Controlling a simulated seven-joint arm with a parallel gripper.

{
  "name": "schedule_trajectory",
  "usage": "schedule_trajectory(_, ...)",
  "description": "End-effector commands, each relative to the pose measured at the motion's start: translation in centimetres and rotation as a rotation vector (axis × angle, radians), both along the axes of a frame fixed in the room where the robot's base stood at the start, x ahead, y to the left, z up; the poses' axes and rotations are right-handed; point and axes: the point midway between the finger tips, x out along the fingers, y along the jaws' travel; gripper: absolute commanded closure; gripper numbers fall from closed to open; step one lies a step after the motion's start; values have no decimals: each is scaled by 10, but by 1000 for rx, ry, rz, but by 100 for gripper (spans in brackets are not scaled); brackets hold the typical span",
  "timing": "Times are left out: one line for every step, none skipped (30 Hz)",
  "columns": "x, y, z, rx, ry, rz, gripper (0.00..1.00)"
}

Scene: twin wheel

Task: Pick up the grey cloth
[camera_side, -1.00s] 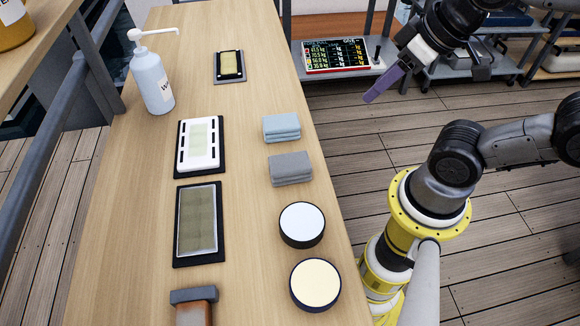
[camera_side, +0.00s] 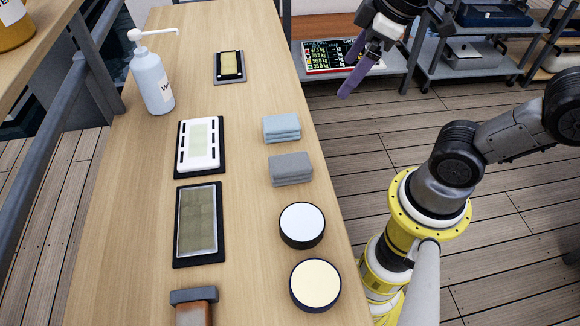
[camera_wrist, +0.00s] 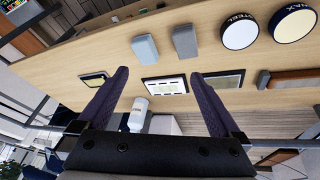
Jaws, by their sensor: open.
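The grey cloth (camera_side: 290,169) lies folded on the wooden table, just below the folded light blue cloth (camera_side: 281,127) in the side view. In the wrist view the grey cloth (camera_wrist: 184,41) is right of the blue cloth (camera_wrist: 145,48), beyond my fingertips. My gripper (camera_side: 352,74) is open and empty, with purple fingers. It hangs in the air, up and to the right of both cloths in the side view. In the wrist view its fingers (camera_wrist: 158,75) are spread wide with nothing between them touching.
Two round tins, white-topped (camera_side: 302,224) and cream-topped (camera_side: 315,284), stand below the grey cloth.

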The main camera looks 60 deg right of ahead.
Motion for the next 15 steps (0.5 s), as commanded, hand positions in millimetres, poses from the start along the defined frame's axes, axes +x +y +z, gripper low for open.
schedule_trajectory(14,7,-5,-17,44,60,0)
schedule_trajectory(22,11,-7,-27,66,96,0)
schedule_trajectory(32,18,-12,-38,99,145,0)
schedule_trajectory(40,23,-17,-48,123,181,0)
schedule_trajectory(47,28,-22,-57,151,217,0)
schedule_trajectory(56,36,-31,-67,185,261,0)
schedule_trajectory(62,42,-37,-74,210,289,0)
schedule_trajectory(67,47,-43,-79,234,314,0)
schedule_trajectory(72,54,-52,-85,262,342,0)
schedule_trajectory(75,59,-58,-89,281,357,0)
schedule_trajectory(77,63,-64,-92,301,368,0)
schedule_trajectory(80,68,-71,-95,321,381,0)
schedule_trajectory(80,70,-76,-98,335,390,0)
schedule_trajectory(80,73,-80,-100,348,396,0)
schedule_trajectory(79,75,-85,-103,363,405,0)
